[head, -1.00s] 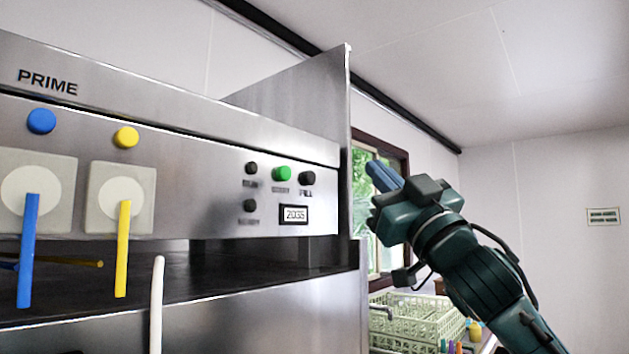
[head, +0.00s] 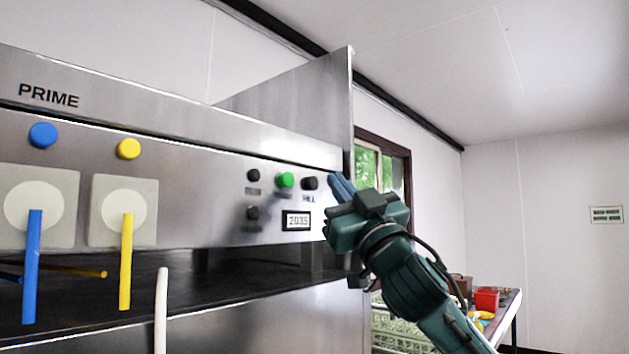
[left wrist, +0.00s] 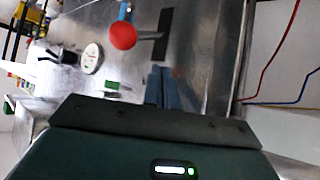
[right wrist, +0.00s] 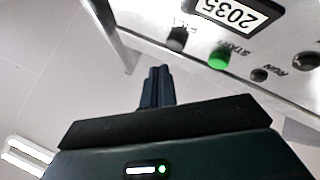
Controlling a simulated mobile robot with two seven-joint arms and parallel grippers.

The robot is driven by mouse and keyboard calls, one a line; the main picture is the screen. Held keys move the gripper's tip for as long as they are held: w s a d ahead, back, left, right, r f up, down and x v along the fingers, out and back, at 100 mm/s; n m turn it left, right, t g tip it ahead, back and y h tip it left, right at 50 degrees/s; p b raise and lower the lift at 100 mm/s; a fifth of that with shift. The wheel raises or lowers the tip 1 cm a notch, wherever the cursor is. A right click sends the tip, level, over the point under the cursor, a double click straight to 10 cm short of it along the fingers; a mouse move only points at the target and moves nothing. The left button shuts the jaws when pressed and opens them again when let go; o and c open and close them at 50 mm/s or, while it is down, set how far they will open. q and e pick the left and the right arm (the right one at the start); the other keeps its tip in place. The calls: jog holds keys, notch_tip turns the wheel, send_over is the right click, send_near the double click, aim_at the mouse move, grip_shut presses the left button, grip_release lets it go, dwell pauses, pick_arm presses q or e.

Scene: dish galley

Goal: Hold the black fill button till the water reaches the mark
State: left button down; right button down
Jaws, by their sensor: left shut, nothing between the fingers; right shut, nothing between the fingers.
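The black fill button (head: 310,183) is the rightmost knob on the steel panel, above the word FILL and right of a green button (head: 285,180). It also shows in the right wrist view (right wrist: 177,39). My right gripper (head: 336,187) is shut and empty, its blue fingertips just right of the fill button; in the right wrist view they (right wrist: 156,72) appear apart from it. My left gripper (left wrist: 161,72) shows only in the left wrist view, shut and empty. No water or mark is visible.
A display (head: 297,220) reads 2035 below the buttons. Two more black buttons sit left of the green one. A steel side panel (head: 300,105) rises behind. A red ball-like knob (left wrist: 122,36) shows in the left wrist view.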

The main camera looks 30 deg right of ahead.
jog(key=shift+w+a, duration=0.25)
jog(key=shift+w, duration=0.3)
jog(key=shift+w, duration=0.15)
dwell(1.6)
jog(key=shift+w+a, duration=0.15)
jog(key=shift+w, duration=0.1)
jog(key=shift+w+a, duration=0.2)
jog(key=shift+w, duration=0.25)
dwell(2.5)
jog(key=shift+s, duration=0.1)
dwell(1.1)
jog(key=shift+s+d, duration=0.35)
jog(key=shift+s, duration=0.4)
jog(key=shift+s+d+b, duration=0.2)
jog(key=shift+s+d, duration=0.1)
jog(key=shift+s, duration=0.45)
jog(key=shift+s+d+b, duration=0.2)
jog(key=shift+s+d, duration=0.15)
jog(key=shift+s, duration=0.45)
jog(key=shift+s+d+b, duration=0.2)
jog(key=shift+s+d, duration=0.1)
jog(key=shift+s, duration=0.45)
